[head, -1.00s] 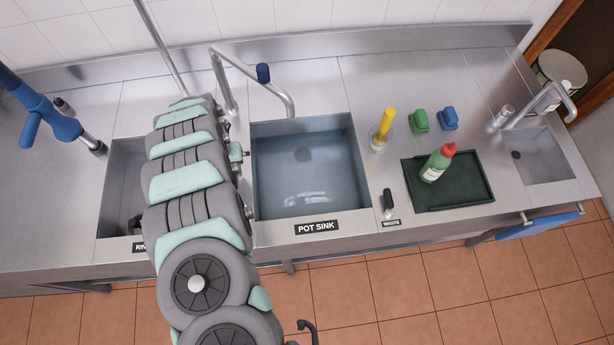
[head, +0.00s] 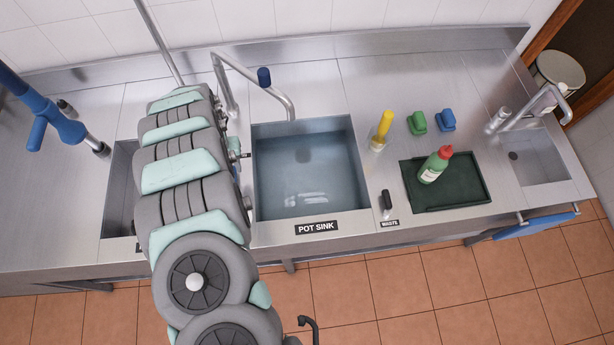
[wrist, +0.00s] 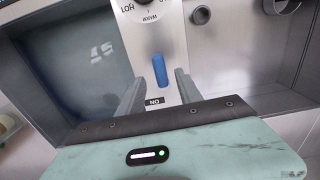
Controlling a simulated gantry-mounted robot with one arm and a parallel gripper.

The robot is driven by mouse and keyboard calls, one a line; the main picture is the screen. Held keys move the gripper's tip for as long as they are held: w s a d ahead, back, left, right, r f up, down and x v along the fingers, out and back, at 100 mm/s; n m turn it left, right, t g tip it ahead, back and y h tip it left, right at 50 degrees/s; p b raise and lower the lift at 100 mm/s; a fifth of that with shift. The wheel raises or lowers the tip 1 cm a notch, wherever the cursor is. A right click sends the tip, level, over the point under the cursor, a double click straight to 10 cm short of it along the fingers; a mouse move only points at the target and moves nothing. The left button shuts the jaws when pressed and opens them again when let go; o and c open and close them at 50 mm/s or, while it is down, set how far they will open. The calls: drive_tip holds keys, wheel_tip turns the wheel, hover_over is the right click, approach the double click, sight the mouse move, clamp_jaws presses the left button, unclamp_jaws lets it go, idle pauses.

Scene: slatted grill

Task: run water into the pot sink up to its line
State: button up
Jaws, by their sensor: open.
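The pot sink (head: 308,214), labelled POT SINK, is in the middle of the head view, with bluish water in it. A bent metal spout (head: 275,92) with a blue piece (head: 264,77) hangs over its back edge; I see no stream. No fill line can be made out. In the wrist view a blue lever (wrist: 159,70) stands on a metal panel below a dial marked with temperature words. My gripper (wrist: 160,82) is open, one finger on each side of the lever, with no clear contact. In the head view my arm hides the gripper.
A waste knob (head: 386,203) is right of the pot sink. A left basin (head: 118,195) is partly behind my arm.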

wheel_tip(320, 180, up, 6)
drive_tip(key=p, duration=0.2)
drive_tip(key=shift+r, duration=0.25)
idle(0.3)
idle(0.7)
